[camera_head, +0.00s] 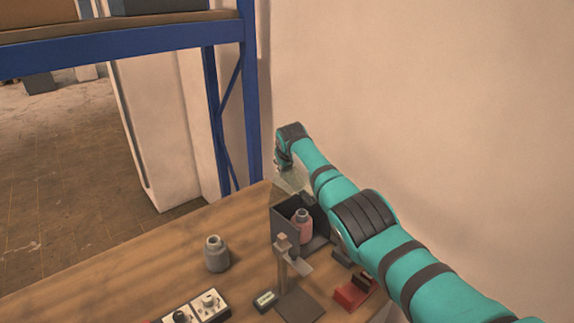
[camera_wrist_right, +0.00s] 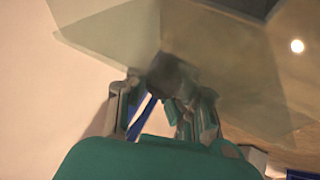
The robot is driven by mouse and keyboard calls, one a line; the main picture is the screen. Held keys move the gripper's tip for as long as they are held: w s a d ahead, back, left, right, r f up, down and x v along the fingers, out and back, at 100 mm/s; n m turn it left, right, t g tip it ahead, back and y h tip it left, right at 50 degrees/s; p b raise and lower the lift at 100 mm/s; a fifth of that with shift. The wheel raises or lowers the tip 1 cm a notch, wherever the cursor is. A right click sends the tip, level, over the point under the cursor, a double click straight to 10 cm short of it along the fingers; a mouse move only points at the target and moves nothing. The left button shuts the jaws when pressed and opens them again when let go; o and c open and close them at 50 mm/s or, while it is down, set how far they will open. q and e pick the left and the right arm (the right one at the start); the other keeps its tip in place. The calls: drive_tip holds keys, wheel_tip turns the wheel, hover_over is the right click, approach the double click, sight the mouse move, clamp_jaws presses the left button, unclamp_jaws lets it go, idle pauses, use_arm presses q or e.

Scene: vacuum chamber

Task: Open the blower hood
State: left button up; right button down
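The blower hood (camera_head: 286,228) appears to be the dark grey box at the back right of the wooden table. A pinkish bottle (camera_head: 303,222) stands in it. A clear pane (camera_head: 290,181) shows faintly at its top. My right gripper (camera_head: 284,160) is above and behind the box, pointing down near this pane. In the right wrist view, pale see-through panels (camera_wrist_right: 235,80) lie beyond the fingers (camera_wrist_right: 165,98). The fingers stand apart with a gap between them. A dark blurred patch lies by their tips; contact with the pane cannot be told. My left gripper is out of view.
A grey bottle (camera_head: 216,254), a stand (camera_head: 290,280), a red device (camera_head: 354,291) and a white panel with knobs (camera_head: 209,305) are on the table (camera_head: 130,262). A blue shelf frame (camera_head: 248,100) rises behind; a wall (camera_head: 420,100) borders the right.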

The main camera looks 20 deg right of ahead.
sight(288, 174)
drive_tip(key=shift+w+a+r, duration=0.15)
drive_tip(key=shift+a+r, duration=0.2)
drive_tip(key=shift+r, duration=0.05)
drive_tip(key=c, duration=1.7)
unclamp_jaws()
drive_tip(key=o, duration=0.5)
drive_tip(key=shift+s+a+r, duration=0.1)
drive_tip(key=shift+s+a, duration=0.2)
drive_tip(key=shift+o, duration=0.8)
drive_tip(key=shift+d, duration=0.1)
drive_tip(key=shift+s+d+r, duration=0.1)
drive_tip(key=shift+s+r, duration=0.3)
drive_tip(key=shift+s, duration=0.1)
drive_tip(key=v, duration=1)
drive_tip(key=shift+s, duration=0.1)
drive_tip(key=shift+f, duration=0.1)
